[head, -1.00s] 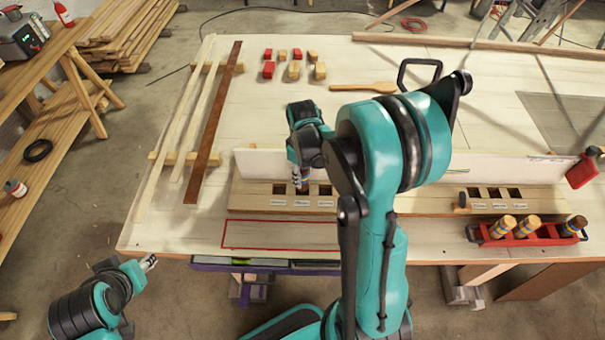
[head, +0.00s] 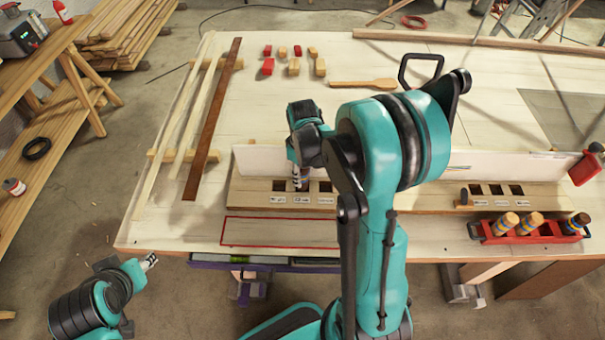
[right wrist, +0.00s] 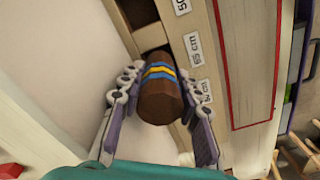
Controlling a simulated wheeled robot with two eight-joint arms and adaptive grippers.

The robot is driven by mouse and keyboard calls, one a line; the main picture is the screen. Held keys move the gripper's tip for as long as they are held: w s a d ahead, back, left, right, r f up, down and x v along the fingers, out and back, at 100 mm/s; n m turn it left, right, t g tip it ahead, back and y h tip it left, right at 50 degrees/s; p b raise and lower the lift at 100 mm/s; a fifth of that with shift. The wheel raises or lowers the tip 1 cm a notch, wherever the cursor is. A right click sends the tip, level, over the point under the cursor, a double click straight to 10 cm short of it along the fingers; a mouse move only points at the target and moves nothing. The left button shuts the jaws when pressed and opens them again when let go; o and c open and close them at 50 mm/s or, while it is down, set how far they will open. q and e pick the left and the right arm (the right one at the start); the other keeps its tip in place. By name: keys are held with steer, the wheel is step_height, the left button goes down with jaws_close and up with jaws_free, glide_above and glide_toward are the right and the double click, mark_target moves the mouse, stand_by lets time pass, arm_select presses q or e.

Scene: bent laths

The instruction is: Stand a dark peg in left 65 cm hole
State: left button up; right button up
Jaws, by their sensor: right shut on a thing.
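My right gripper (right wrist: 160,112) is shut on a dark brown peg (right wrist: 158,98) with blue and yellow bands. The peg's far end meets the edge of the dark hole (right wrist: 153,38) beside the 65 cm label (right wrist: 193,45); I cannot tell whether it enters it. In the head view the right gripper (head: 298,184) points down at the middle hole of the left block (head: 245,195). The arm hides part of this block. My left gripper (head: 149,262) is off the table's front left corner, its jaws too small to read.
A white fence (head: 258,160) stands behind the left block. At right are another holed block (head: 540,196) and a red tray (head: 550,238) with several banded pegs. Long laths (head: 212,120) lie at left. Small red and tan blocks (head: 294,67) lie at the back.

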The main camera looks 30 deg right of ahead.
steer(key=shift+f+b, duration=0.65)
steer(key=shift+f, duration=0.15)
steer(key=o, duration=1.3)
steer(key=shift+r, duration=0.1)
steer(key=shift+d+r+p, duration=0.1)
steer(key=shift+r+p, duration=0.3)
steer(key=shift+r, duration=0.1)
steer(key=shift+w+r+p, duration=0.1)
steer(key=shift+r+p, duration=2.7)
steer(key=shift+r, duration=1.15)
